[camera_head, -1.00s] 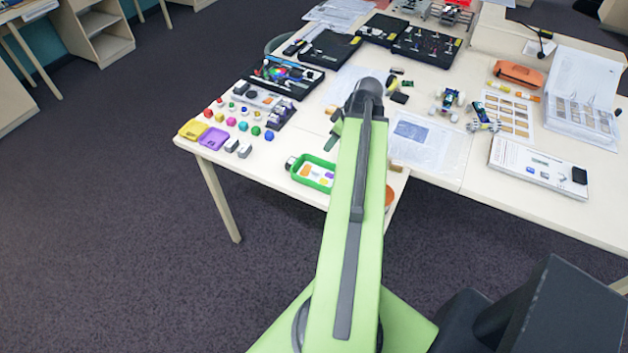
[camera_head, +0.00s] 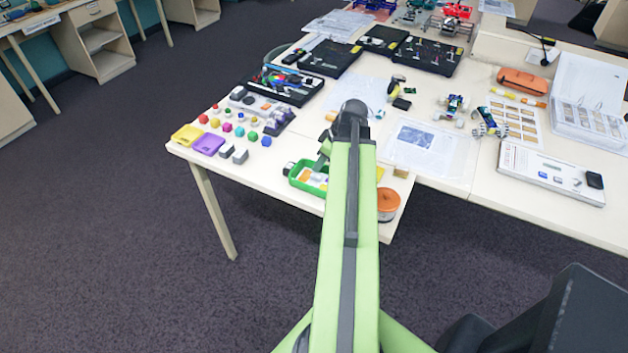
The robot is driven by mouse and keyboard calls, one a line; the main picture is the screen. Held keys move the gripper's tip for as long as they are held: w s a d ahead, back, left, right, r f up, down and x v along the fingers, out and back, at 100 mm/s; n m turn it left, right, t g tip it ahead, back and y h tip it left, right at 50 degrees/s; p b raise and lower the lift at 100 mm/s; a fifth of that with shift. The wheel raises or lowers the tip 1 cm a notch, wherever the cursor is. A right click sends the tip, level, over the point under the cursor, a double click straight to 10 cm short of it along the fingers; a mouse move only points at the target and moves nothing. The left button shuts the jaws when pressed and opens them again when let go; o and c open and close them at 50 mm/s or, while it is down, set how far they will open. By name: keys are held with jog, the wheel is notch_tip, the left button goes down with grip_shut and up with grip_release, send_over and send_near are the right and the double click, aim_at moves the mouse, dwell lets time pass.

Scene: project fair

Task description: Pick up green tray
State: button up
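The green tray (camera_head: 296,182) lies near the front edge of the white table, with small orange and pale pieces inside it. My arm covers its right part. My gripper (camera_head: 322,162) shows only in part, as a dark grey and green piece beside the arm's end, at the tray's far right rim. Whether it touches the tray cannot be told. Its fingertips are mostly hidden behind the arm, so its opening does not show.
A yellow tray (camera_head: 187,134) and a purple tray (camera_head: 208,144) lie to the left, with several small coloured pieces behind them. Dark grey blocks (camera_head: 240,157) sit near the edge. An orange round thing (camera_head: 388,200) stands right of my arm. Black kits (camera_head: 330,57) lie farther back.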

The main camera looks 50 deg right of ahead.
grip_shut()
dwell(1.3)
